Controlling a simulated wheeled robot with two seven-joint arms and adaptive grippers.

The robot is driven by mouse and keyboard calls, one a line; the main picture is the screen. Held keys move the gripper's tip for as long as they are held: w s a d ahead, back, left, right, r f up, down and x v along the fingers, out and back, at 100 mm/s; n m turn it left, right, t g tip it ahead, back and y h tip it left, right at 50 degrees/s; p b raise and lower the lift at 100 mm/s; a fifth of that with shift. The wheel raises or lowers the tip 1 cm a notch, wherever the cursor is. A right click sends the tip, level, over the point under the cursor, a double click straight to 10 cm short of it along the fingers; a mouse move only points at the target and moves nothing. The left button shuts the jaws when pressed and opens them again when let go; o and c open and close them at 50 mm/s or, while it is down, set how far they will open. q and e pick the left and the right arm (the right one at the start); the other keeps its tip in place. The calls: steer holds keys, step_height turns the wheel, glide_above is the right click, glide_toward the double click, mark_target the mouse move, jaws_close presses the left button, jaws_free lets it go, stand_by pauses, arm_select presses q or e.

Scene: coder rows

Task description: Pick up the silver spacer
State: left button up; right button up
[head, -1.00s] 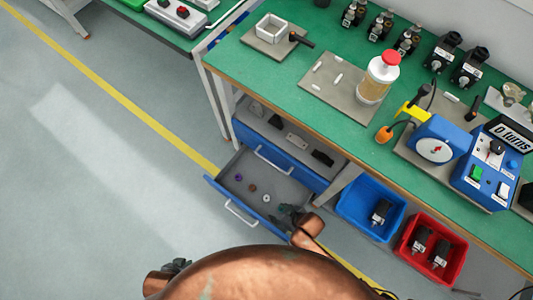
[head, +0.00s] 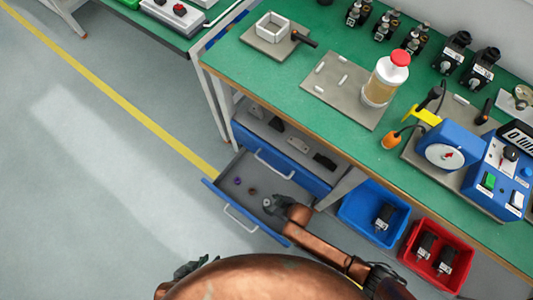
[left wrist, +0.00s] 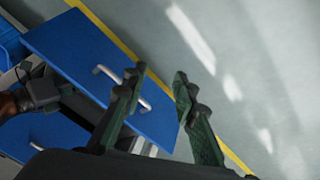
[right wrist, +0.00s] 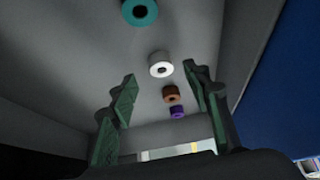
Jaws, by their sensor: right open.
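The silver spacer (right wrist: 161,64) is a pale ring on the floor of the open drawer, in a row with a teal spacer (right wrist: 139,12), a brown spacer (right wrist: 171,94) and a purple spacer (right wrist: 178,112). My right gripper (right wrist: 160,77) is open and empty, with the silver spacer showing between its fingertips in the right wrist view; I cannot tell the gap in depth. In the head view my right gripper (head: 275,204) is over the drawer and hides the teal spacer. My left gripper (left wrist: 162,75) is open and empty, outside the drawer.
The blue drawer front (head: 245,212) and side walls surround the spacers. A second blue drawer (head: 283,165) sits above. Blue (head: 352,222) and red (head: 412,255) bins stand to the right. The green workbench (head: 250,75) overhangs; floor at left is clear.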

mark_target(268, 203)
steer(key=b+x, duration=0.1)
steer(key=x, duration=0.2)
steer(key=shift+s+f+b, duration=0.1)
steer(key=shift+s+b, duration=0.15)
steer(key=shift+b, duration=0.15)
steer(key=shift+w+a+f, duration=0.1)
steer(key=shift+w+f, duration=0.1)
steer(key=shift+w, duration=0.05)
arm_select(q)
steer(key=f, duration=0.1)
steer(key=w+f+t, duration=0.1)
steer(key=f, duration=0.1)
steer(key=w+f+t, duration=0.1)
steer(key=shift+w+d+f, duration=0.1)
steer(key=shift+d+f, duration=0.05)
steer(key=shift+d, duration=0.25)
arm_select(e)
steer(key=shift+c, duration=0.6)
steer(key=c, duration=1.1)
